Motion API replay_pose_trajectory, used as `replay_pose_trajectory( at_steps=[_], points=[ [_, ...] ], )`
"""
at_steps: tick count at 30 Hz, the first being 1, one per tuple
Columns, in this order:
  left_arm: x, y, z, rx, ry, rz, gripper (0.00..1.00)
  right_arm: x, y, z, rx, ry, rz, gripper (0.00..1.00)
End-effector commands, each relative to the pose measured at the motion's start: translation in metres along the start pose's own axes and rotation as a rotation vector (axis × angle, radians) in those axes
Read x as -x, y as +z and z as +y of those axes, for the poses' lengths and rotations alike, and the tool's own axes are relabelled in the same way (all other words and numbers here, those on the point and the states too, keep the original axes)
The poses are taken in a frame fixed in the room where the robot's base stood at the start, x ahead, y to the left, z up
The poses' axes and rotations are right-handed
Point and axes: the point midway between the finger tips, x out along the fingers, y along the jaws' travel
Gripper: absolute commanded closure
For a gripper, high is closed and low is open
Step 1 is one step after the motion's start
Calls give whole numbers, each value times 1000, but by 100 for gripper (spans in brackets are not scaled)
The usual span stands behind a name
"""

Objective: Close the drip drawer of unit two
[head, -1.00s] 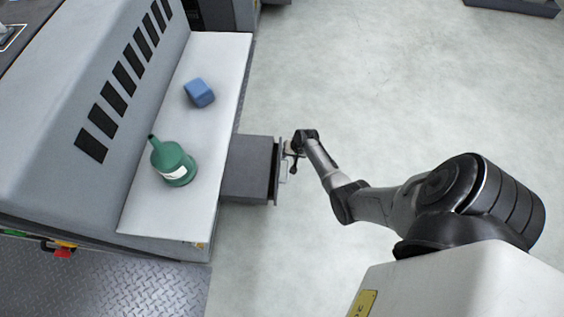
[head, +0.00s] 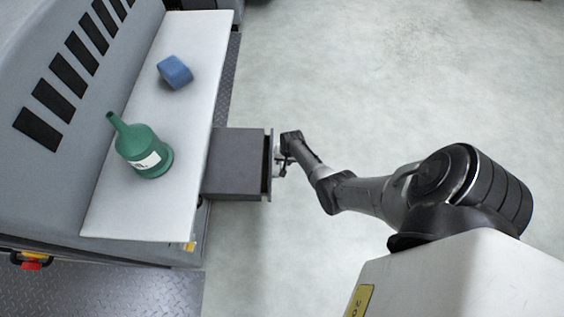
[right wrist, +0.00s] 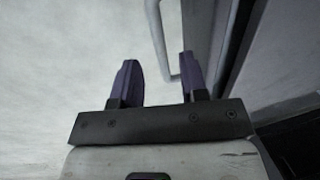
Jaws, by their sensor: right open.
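The grey drip drawer (head: 236,163) sticks out from under the white shelf of the machine on the left. Its front panel also shows in the right wrist view (right wrist: 205,35), along the right side. A pale bar handle (right wrist: 158,35) on the front reaches down between my fingers in that view, nearer the right finger. I cannot tell if it touches them. My right gripper (head: 281,164) is at the drawer's front end in the head view. In the right wrist view its two fingers (right wrist: 158,70) are apart, with nothing gripped. My left gripper is not in view.
A green bottle with a spout (head: 147,153) and a blue block (head: 175,71) rest on the white shelf (head: 190,110) above the drawer. A red knob (head: 31,265) sits at the machine's lower corner. The pale floor (head: 370,80) to the right is clear.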

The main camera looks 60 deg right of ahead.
Motion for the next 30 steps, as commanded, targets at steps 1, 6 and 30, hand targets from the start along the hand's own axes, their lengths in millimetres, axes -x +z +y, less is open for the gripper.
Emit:
replay_pose_trajectory(
  at_steps=[1,6,30],
  points=[
    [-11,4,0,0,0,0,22,-12,0,1,0,-1,0,60],
    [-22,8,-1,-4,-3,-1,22,-26,0,0,0,-1,0,60],
    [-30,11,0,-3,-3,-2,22,-35,0,0,1,0,1,78]
  ],
)
